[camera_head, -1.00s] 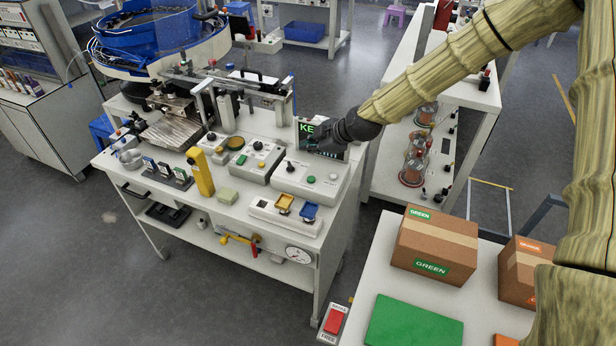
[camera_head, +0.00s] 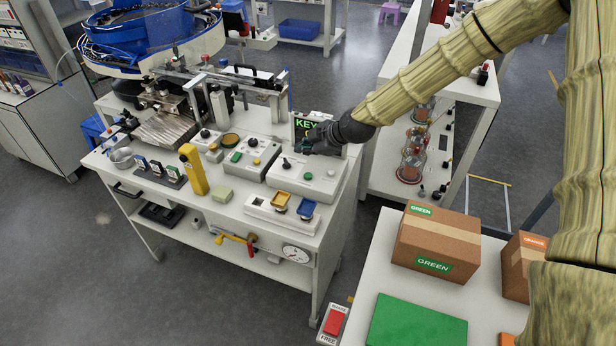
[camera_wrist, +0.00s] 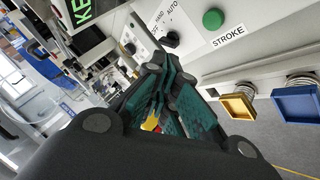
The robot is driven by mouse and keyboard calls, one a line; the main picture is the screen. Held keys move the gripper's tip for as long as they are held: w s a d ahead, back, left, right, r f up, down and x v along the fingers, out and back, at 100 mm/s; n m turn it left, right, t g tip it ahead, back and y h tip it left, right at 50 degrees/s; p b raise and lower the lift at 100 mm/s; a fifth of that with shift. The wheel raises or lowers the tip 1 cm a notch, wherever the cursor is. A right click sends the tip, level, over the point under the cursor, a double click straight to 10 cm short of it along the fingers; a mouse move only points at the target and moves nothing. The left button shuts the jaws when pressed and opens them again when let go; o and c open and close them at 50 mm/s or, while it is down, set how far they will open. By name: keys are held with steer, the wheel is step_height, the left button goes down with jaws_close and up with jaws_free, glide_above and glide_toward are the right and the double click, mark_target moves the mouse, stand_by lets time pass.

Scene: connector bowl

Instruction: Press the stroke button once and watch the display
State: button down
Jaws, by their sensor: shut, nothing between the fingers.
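The green stroke button (camera_wrist: 213,19) is on a pale panel labelled STROKE in the wrist view, beside a black OFF/HAND/AUTO selector (camera_wrist: 171,38). In the head view the button (camera_head: 308,176) is on the sloped control box (camera_head: 318,186). The black display (camera_head: 306,121) shows green letters reading KEY. Its edge also shows in the wrist view (camera_wrist: 82,10). My gripper (camera_head: 302,147) is above the back of the control box, in front of the display and partly covering it. In the wrist view its fingers (camera_wrist: 166,76) are shut and empty, apart from the button.
A yellow tray (camera_head: 279,202) and a blue tray (camera_head: 305,209) stand at the bench's front right. A second control box (camera_head: 248,158) is left of mine. A side table holds cardboard boxes (camera_head: 437,236) and a green mat (camera_head: 415,325).

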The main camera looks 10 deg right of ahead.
mark_target(306, 177)
steer(key=shift+f+b, duration=1.85)
steer(key=shift+f, duration=1.7)
steer(key=shift+f, duration=0.1)
steer(key=shift+f+b, duration=0.3)
steer(key=shift+b, duration=0.05)
steer(key=shift+f+b, duration=0.4)
steer(key=shift+f, duration=0.1)
steer(key=shift+r, duration=0.1)
steer(key=shift+r+p, duration=0.5)
steer(key=shift+r, duration=0.35)
steer(key=shift+r, duration=0.1)
steer(key=shift+r+p, duration=1.25)
steer(key=shift+r, duration=1.15)
